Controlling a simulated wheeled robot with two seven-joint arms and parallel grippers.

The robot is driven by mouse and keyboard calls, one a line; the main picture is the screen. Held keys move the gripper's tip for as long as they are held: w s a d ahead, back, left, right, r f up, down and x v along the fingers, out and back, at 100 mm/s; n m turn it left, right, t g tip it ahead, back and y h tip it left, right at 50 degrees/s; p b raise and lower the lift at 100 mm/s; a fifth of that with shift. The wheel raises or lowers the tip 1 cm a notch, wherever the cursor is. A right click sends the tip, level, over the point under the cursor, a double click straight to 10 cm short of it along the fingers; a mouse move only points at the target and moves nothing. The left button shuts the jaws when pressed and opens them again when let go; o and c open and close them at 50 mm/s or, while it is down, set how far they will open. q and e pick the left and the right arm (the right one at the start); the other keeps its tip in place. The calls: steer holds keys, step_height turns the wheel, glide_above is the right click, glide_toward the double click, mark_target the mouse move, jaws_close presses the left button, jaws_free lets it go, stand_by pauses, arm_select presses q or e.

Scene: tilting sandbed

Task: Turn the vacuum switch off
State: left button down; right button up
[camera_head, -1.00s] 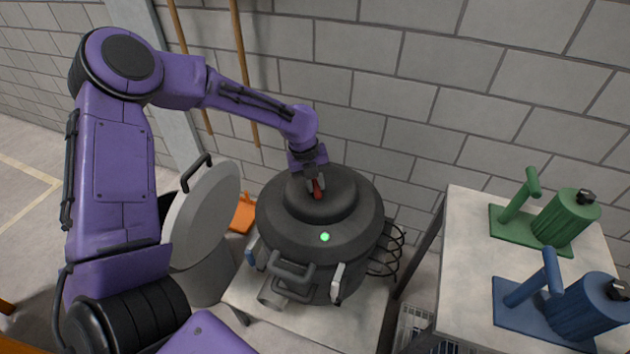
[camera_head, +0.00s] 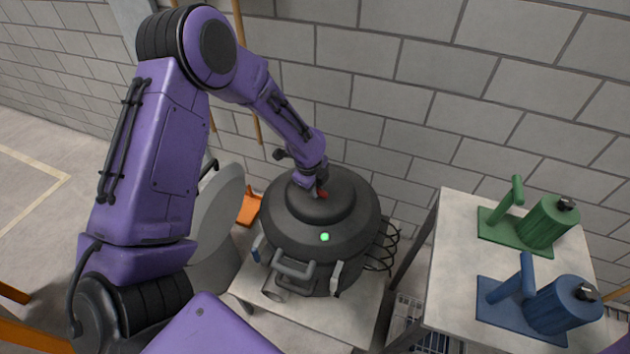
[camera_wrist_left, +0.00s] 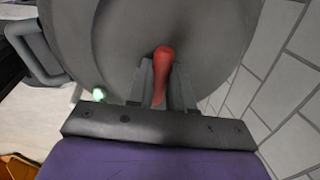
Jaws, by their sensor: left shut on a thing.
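The vacuum (camera_head: 340,246) is a dark grey drum with a domed lid, standing on a pale low table in the head view. A small green light (camera_head: 325,237) glows on its front; it also shows in the left wrist view (camera_wrist_left: 99,94). My right gripper is not in view.
A white table (camera_head: 450,240) at the right carries a green device (camera_head: 545,222) and a blue device (camera_head: 560,305). A grey round bin (camera_head: 218,215) stands left of the vacuum, close to my arm. A block wall (camera_head: 400,110) is behind.

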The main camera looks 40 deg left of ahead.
arm_select(q)
steer(key=shift+n+p, duration=0.65)
steer(key=shift+n, duration=0.55)
steer(key=shift+s+y, duration=0.1)
steer(key=shift+y, duration=0.2)
steer(key=shift+n, duration=0.3)
steer(key=c, duration=1)
jaws_free()
steer(key=r, duration=0.3)
steer(key=s+r, duration=0.1)
steer(key=r, duration=0.3)
steer(key=s+r+b, duration=0.1)
steer(key=r, duration=0.2)
steer(key=shift+d+r, duration=0.15)
steer(key=shift+d, duration=0.15)
